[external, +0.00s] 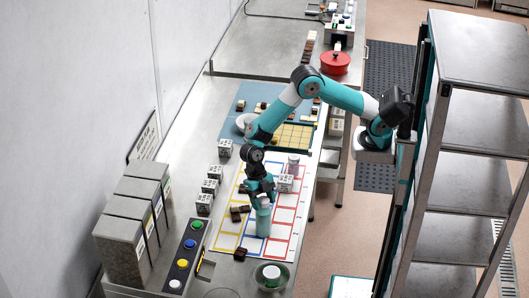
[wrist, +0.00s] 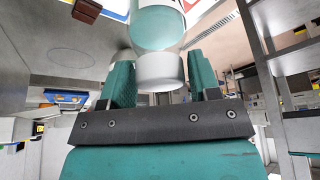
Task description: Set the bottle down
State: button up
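The bottle (external: 263,220) has a pale teal body and a white cap. It is upright below my gripper (external: 261,192), over the white mat (external: 228,240) with coloured outlined cells. I cannot tell whether its base touches the mat. In the wrist view, the bottle's white cap (wrist: 160,72) is between the two teal fingers of my gripper (wrist: 161,82), which appear to press on its sides.
Dark brown blocks (external: 238,213) lie to the left. A green dish (external: 270,276) is in front. Tall metal shelves (external: 470,150) stand at right.

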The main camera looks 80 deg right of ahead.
jog(key=shift+o, duration=1)
jog(key=shift+r, duration=0.1)
